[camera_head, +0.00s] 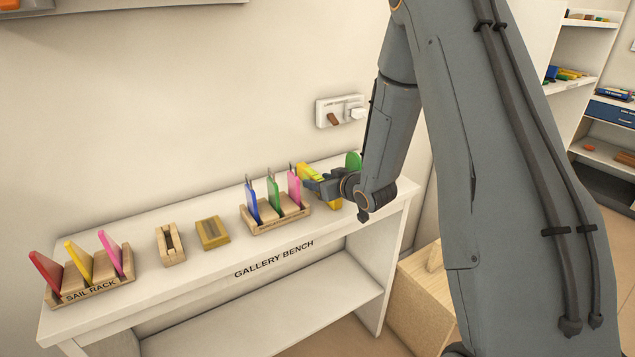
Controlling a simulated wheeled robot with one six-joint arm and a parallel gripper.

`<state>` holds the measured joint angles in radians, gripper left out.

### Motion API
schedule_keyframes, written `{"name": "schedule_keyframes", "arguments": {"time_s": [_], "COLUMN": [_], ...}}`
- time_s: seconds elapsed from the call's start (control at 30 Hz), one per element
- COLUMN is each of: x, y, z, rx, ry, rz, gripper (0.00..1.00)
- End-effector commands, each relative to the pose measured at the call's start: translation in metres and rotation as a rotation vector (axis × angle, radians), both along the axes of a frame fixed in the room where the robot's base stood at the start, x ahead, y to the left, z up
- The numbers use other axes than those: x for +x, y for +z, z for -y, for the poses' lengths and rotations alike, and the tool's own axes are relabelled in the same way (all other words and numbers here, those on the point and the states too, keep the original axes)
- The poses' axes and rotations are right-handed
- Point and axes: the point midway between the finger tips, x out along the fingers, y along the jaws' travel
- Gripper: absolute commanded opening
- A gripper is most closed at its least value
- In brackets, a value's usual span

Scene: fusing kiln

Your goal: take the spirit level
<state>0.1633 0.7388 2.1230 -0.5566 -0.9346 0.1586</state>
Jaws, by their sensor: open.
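A yellow bar (306,172), which looks like the spirit level, is at the right end of the gallery bench (215,267). My gripper (313,185) is right at it, with the dark fingers reaching in from the right. The gripper is open. It covers the middle of the yellow bar, and a lower yellow part shows below the fingers. I cannot tell whether the fingers touch it.
A rack with blue, green and pink sails (276,223) stands just left of my gripper. A green round piece (354,160) is behind it. Two small wooden blocks (212,233) and the sail rack (88,290) are further left.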

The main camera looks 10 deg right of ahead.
Motion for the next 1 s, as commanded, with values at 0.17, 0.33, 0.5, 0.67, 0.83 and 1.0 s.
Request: {"name": "schedule_keyframes", "arguments": {"time_s": [0.17, 0.33, 0.5, 0.67, 0.83, 1.0], "x": [0.0093, 0.0098, 0.0097, 0.0096, 0.0098, 0.01], "y": [-0.0045, -0.0048, -0.0047, -0.0047, -0.0042, -0.0013], "z": [-0.0032, -0.0031, -0.003, -0.0031, -0.0032, -0.0032], "rx": [0.001, 0.0, 0.0, 0.0, 0.0, 0.001], "ry": [0.0, -0.001, -0.001, 0.0, 0.0, 0.0], "rz": [0.0, 0.0, 0.0, 0.0, 0.001, 0.002], "gripper": [0.45, 0.45, 0.23, 0.0, 0.0, 0.0]}}
